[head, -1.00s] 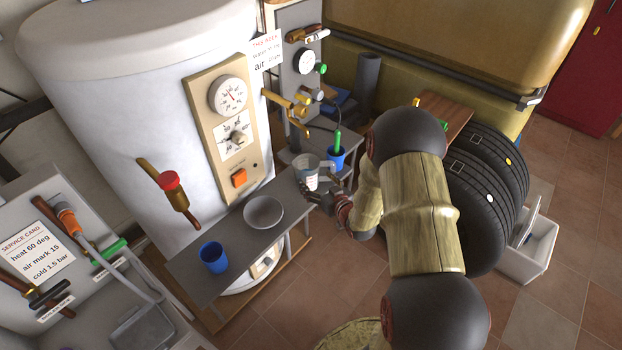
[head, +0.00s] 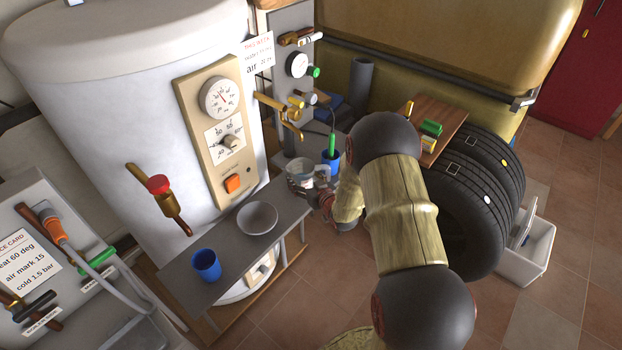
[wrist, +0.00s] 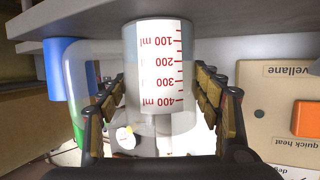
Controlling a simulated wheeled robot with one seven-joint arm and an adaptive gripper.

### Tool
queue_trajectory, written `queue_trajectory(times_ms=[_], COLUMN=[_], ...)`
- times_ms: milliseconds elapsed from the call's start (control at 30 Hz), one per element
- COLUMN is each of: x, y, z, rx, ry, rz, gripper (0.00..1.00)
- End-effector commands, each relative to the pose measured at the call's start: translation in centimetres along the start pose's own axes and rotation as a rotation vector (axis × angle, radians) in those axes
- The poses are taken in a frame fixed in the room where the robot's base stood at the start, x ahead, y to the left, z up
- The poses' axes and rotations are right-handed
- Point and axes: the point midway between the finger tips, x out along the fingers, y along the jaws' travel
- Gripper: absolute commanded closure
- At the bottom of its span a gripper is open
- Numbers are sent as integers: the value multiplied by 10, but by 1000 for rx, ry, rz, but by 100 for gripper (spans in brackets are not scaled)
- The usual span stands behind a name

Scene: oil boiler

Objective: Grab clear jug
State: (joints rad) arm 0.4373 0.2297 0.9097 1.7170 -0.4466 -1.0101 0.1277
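The clear jug (head: 301,167) stands upright near the far right end of the grey bench, partly hidden by my gripper in the head view. In the wrist view the clear jug (wrist: 160,75) is large and central, with a white strip of red millilitre marks. My gripper (head: 303,187) is at the jug. In the wrist view the fingers of my gripper (wrist: 160,95) are spread, one on each side of the jug. Whether the pads touch its wall is unclear.
A grey bowl (head: 257,218) and a blue cup (head: 206,265) stand along the grey bench (head: 226,245). Another blue cup (head: 329,164) with a green-handled tool is just behind the jug. Brass taps (head: 290,108) project above. The boiler (head: 110,110) stands behind the bench.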

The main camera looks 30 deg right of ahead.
Motion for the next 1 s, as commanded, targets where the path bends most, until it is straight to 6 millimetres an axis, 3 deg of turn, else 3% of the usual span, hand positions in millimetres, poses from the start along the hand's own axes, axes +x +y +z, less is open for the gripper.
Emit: queue_trajectory(times_ms=[700,1000], x=[0,-2], y=[0,0], z=[-1,-9], rx=[-1,-1], ry=[2,2], rz=[0,0], gripper=[78,78])
